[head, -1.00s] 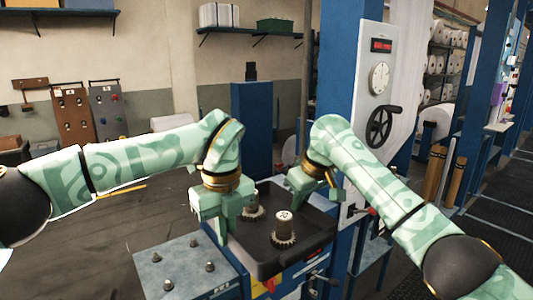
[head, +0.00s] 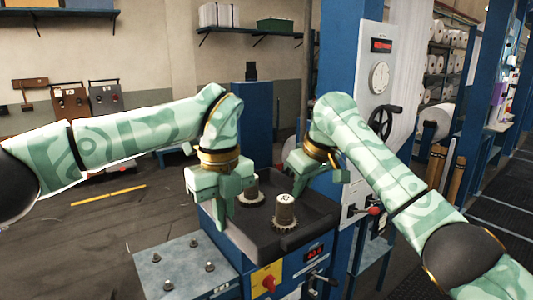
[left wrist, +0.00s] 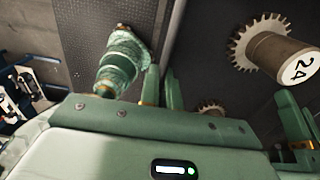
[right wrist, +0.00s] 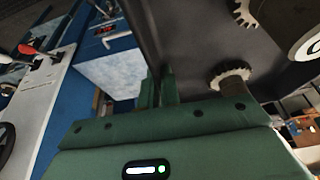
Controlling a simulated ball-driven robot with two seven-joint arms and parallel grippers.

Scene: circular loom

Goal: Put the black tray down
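The black tray (head: 316,216) is over the blue machine in the head view, roughly level. It carries two toothed bobbins; the nearer (head: 285,210) bears a number and also shows in the left wrist view (left wrist: 283,55). The other bobbin (head: 251,192) stands behind it. My left gripper (head: 228,214) is shut on the tray's left wall, which runs between its close fingers (left wrist: 162,88). My right gripper (head: 300,187) is shut on the wall at the far side, its fingers (right wrist: 157,88) close together there. I cannot tell whether the tray's underside touches the machine.
A grey metal plate with bolts (head: 185,265) lies to the left. A blue column with dial and handwheel (head: 381,122) stands to the right.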

